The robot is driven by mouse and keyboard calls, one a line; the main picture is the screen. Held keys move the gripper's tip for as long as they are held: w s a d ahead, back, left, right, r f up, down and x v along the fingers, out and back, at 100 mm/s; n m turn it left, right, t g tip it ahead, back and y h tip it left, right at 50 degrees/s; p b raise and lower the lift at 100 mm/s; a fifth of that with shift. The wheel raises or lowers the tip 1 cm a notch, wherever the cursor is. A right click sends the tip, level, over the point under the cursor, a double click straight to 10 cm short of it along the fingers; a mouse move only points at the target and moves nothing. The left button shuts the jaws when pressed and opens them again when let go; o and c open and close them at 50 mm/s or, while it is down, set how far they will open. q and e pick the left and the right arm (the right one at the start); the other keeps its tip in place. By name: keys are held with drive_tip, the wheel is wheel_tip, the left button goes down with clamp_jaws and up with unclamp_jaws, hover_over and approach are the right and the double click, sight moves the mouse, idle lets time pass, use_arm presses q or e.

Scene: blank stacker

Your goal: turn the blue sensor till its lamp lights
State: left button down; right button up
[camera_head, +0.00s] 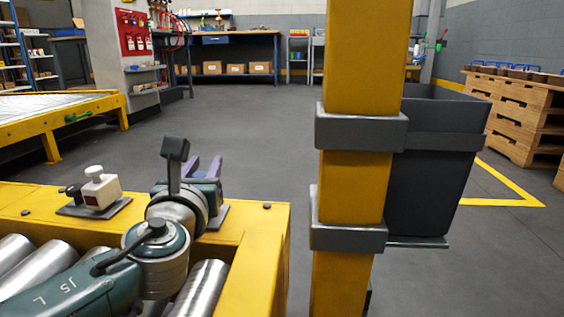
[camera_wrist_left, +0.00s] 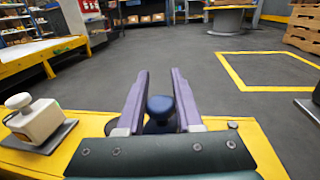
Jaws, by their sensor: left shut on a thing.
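The blue sensor (camera_wrist_left: 160,106) shows its rounded dark blue top between the two purple fingers in the left wrist view. My left gripper (camera_wrist_left: 160,90) is shut on it, with one finger on each side. In the head view, the left gripper (camera_head: 206,168) is over the yellow conveyor rail, and my own wrist hides the blue sensor. A grey plate (camera_head: 216,217) shows beside the gripper there. No lamp on the blue sensor can be seen in either view. My right gripper is not in view.
A white sensor (camera_head: 100,187) stands on its own plate left of the gripper, also in the left wrist view (camera_wrist_left: 40,118). Metal rollers (camera_head: 203,290) lie inside the yellow frame (camera_head: 262,240). A yellow post (camera_head: 352,180) with a dark bin (camera_head: 440,160) stands to the right.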

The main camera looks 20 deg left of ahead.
use_arm(q)
drive_tip(key=shift+y, duration=0.3)
drive_tip(key=shift+a+n+g+y, duration=0.1)
drive_tip(key=shift+n+g+y, duration=0.5)
drive_tip(key=shift+n+y, duration=0.3)
drive_tip(key=shift+s+a+n+g+y+b, duration=0.15)
drive_tip(key=shift+n+g+y+b, duration=0.3)
drive_tip(key=shift+y, duration=0.25)
drive_tip(key=c, duration=0.6)
unclamp_jaws()
